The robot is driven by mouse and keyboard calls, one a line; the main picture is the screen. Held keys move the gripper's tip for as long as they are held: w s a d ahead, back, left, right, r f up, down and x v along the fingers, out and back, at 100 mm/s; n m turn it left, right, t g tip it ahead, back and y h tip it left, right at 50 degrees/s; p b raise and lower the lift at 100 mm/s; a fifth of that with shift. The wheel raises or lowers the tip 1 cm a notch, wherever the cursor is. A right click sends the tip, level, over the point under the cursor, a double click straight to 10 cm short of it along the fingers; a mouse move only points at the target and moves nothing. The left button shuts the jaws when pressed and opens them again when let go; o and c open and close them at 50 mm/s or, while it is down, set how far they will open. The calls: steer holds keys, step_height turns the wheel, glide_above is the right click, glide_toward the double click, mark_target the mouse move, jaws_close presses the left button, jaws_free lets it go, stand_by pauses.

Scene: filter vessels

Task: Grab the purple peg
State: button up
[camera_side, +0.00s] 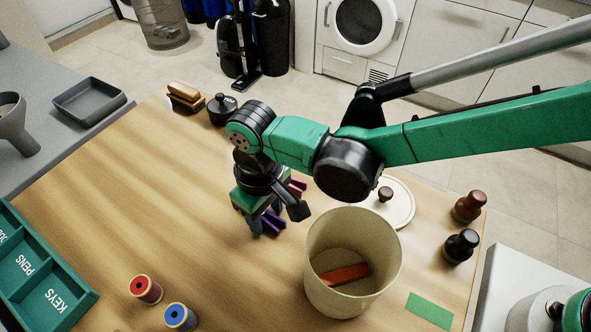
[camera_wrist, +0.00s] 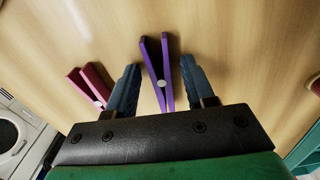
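The purple peg (camera_side: 271,223) is a clothes peg on the wooden table, partly hidden under my gripper in the side view. My gripper (camera_side: 265,214) is low over it and open. In the wrist view the purple peg (camera_wrist: 155,62) lies between the two blue fingers of my gripper (camera_wrist: 160,64), with a gap on each side. Its pivot and narrower end point toward the palm. A pink-red peg (camera_wrist: 90,85) lies outside the left finger; it also shows behind my gripper in the side view (camera_side: 297,186).
A cream bin (camera_side: 322,236) with an orange-red piece (camera_side: 345,274) inside stands to the right. Behind it lie a round lid (camera_side: 401,207) and dark knobbed pieces (camera_side: 468,207). Red (camera_side: 146,289) and blue (camera_side: 180,317) spools and a green compartment tray (camera_side: 62,272) are front left. The left-middle table is clear.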

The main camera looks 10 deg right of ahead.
jaws_close()
